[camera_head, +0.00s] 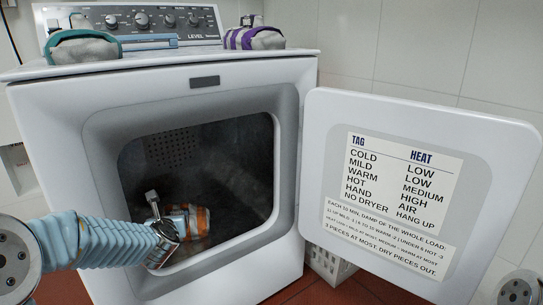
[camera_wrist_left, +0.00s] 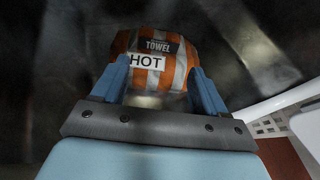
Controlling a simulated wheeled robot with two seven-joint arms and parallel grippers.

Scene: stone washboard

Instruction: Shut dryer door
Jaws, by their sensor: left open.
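The dryer door (camera_head: 480,150) is white and stands wide open, swung out to the right of the dryer. A chart of tags and heats is on its inner face. The dryer (camera_head: 60,160) has its dark drum opening facing me. My left gripper (camera_head: 163,218) reaches into the opening from the left, with its fingers open. An orange and white striped towel bundle (camera_head: 198,220) lies in the drum at the fingertips. In the left wrist view the bundle (camera_wrist_left: 160,45) shows "TOWEL" and "HOT" labels between or just beyond the fingers; contact is unclear. My right gripper is not in view.
A teal and grey bundle (camera_head: 85,47) and a purple and white bundle (camera_head: 254,38) sit on the dryer top, before the control panel (camera_head: 140,22). A white slotted basket (camera_head: 327,265) stands on the red floor beneath the door. My left arm crosses the opening's lower left.

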